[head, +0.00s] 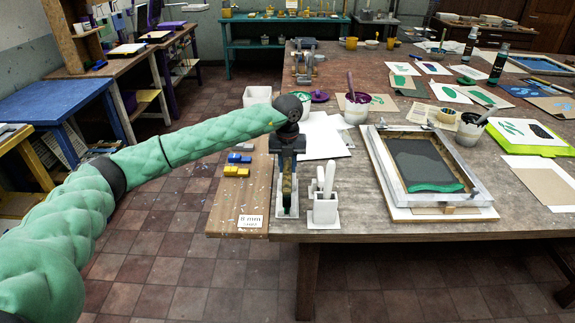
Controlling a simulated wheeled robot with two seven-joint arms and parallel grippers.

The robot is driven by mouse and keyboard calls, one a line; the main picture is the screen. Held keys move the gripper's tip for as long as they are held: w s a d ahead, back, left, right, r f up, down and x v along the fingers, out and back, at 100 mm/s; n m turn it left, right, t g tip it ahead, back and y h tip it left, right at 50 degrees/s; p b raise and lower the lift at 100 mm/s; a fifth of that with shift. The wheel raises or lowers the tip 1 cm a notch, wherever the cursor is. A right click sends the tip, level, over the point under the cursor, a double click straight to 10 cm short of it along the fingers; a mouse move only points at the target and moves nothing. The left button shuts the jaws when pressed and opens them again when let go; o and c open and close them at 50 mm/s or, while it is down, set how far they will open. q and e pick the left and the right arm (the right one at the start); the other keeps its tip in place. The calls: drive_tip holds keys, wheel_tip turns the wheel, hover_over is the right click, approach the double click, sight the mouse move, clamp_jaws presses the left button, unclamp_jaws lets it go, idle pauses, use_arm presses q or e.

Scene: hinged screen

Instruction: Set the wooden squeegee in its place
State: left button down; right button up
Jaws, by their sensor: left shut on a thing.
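My left gripper (287,166) points down at the near left part of the table, shut on the wooden squeegee (287,186). The squeegee hangs upright below the fingers, a narrow brown piece with a dark green lower end. Its lower end is over or in a narrow white holder (281,211) at the table's front edge; I cannot tell whether it touches the bottom. The hinged screen (478,197), a light frame with dark grey mesh and a green strip, lies to the right. My right gripper is out of view.
A white caddy (325,211) with pale upright tools stands just right of the holder. Blue and yellow blocks (237,171) and a small printed label (250,222) lie to its left. Pots (357,108), (470,132) and printed sheets cover the table (340,236) farther back.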

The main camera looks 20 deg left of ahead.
use_arm(q)
drive_tip(key=shift+f+b, duration=1.25)
drive_tip(key=shift+f, duration=0.6)
drive_tip(key=c, duration=1.1)
unclamp_jaws()
wheel_tip(320, 180, up, 7)
drive_tip(key=shift+r+b, duration=0.1)
drive_tip(key=shift+b, duration=1.1)
drive_tip(key=shift+r, duration=0.3)
